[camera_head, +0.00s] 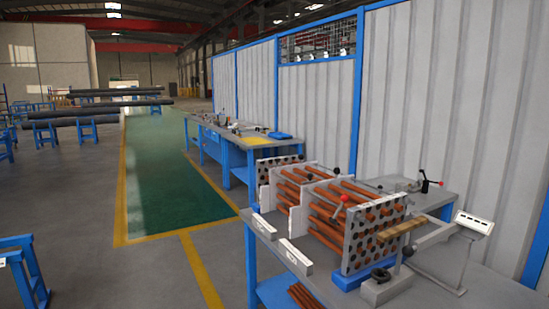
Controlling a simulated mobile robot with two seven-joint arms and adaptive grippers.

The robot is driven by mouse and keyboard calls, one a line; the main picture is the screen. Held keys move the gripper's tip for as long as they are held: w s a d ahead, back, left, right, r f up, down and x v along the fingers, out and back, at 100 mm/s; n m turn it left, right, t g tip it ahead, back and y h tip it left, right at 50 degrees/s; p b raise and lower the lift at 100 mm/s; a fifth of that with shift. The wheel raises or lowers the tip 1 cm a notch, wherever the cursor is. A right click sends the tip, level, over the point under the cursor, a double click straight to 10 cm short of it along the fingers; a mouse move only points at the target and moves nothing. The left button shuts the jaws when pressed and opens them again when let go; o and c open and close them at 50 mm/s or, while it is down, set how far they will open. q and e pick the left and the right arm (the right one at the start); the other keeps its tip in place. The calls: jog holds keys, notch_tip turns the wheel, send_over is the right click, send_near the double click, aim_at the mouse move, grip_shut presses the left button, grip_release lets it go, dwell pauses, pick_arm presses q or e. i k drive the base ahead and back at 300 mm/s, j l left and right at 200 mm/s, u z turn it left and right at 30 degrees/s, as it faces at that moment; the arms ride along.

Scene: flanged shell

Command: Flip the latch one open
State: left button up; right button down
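A tube assembly stands on the near workbench at the right, with rows of copper-coloured tubes (318,211) running through upright grey perforated plates (360,238). A small lever with a red ball knob (344,198) stands on its near part. Levers with black ball knobs (308,176) show near its middle plate. A toggle clamp (426,183) with a dark handle stands on the bench behind. I cannot tell which of these is latch one, nor whether any is open. Neither of my grippers is in view.
A second blue workbench (225,143) stands farther back, along a corrugated wall (447,85). The green walkway (165,185) at left is clear.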

aim_at(276, 160)
jog(key=i+j, duration=0.2)
jog(key=i, duration=0.3)
jog(key=i+j+z, duration=0.1)
jog(key=i, duration=0.4)
jog(key=i+j, duration=0.3)
jog(key=i, duration=0.2)
jog(key=i+j, duration=0.25)
jog(key=i, duration=0.25)
jog(key=l+z, duration=0.05)
